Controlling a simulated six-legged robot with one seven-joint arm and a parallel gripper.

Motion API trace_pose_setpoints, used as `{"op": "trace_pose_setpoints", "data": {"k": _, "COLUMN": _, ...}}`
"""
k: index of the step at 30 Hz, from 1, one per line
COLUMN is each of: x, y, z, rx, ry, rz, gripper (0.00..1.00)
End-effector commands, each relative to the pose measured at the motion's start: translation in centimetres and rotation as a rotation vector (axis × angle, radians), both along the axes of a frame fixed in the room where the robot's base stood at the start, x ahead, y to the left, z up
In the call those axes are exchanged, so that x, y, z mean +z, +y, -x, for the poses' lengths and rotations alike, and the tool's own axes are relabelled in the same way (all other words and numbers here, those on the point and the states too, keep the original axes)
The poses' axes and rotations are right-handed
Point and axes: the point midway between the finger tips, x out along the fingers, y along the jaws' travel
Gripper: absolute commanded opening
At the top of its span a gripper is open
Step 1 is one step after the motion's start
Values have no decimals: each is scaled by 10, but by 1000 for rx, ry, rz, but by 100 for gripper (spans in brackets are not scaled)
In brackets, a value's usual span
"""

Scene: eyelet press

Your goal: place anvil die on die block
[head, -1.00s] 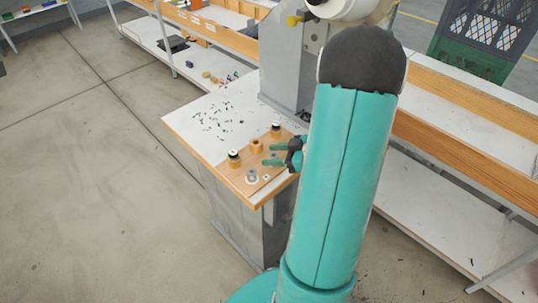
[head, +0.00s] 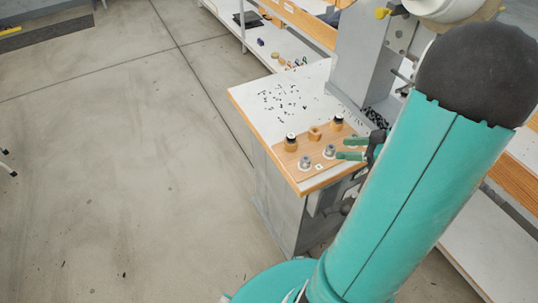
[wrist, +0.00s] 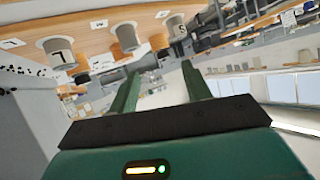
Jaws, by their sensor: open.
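A wooden board (head: 306,176) lies at the near corner of the press table. Two small grey metal dies, a left one (head: 304,162) and a right one (head: 329,151), stand upright on it. I cannot tell which is the anvil die, and no die block is clearly identifiable. My gripper (head: 340,149) is open and empty, its green fingers just right of the right metal die. In the wrist view, the open fingers (wrist: 160,70) have nothing between them; grey cylinders (wrist: 125,37) on the board show beyond them, some bearing letters.
Two black-topped pieces (head: 291,141) (head: 337,123) and a wooden ring (head: 314,133) stand behind the metal dies. Small black bits (head: 285,98) are scattered on the white tabletop. The grey press column (head: 360,55) rises behind. Open floor (head: 110,170) lies left.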

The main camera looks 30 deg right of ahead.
Motion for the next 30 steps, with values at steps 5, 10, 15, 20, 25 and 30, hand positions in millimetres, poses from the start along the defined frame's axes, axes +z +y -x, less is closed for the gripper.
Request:
{"op": "trace_pose_setpoints", "data": {"k": 5, "x": 26, "y": 66, "z": -18, "rx": 94, "ry": 223, "rz": -33, "gripper": 48}}
{"op": "trace_pose_setpoints", "data": {"k": 10, "x": 43, "y": 120, "z": -20, "rx": 116, "ry": 437, "rz": -8, "gripper": 48}}
{"op": "trace_pose_setpoints", "data": {"k": 15, "x": 58, "y": 165, "z": -14, "rx": 77, "ry": 607, "rz": 68, "gripper": 48}}
{"op": "trace_pose_setpoints", "data": {"k": 20, "x": 72, "y": 198, "z": -5, "rx": -9, "ry": 712, "rz": 161, "gripper": 48}}
{"op": "trace_pose_setpoints", "data": {"k": 25, "x": 88, "y": 227, "z": 6, "rx": -140, "ry": 746, "rz": 257, "gripper": 48}}
{"op": "trace_pose_setpoints", "data": {"k": 30, "x": 107, "y": 250, "z": 15, "rx": -291, "ry": 705, "rz": 318, "gripper": 48}}
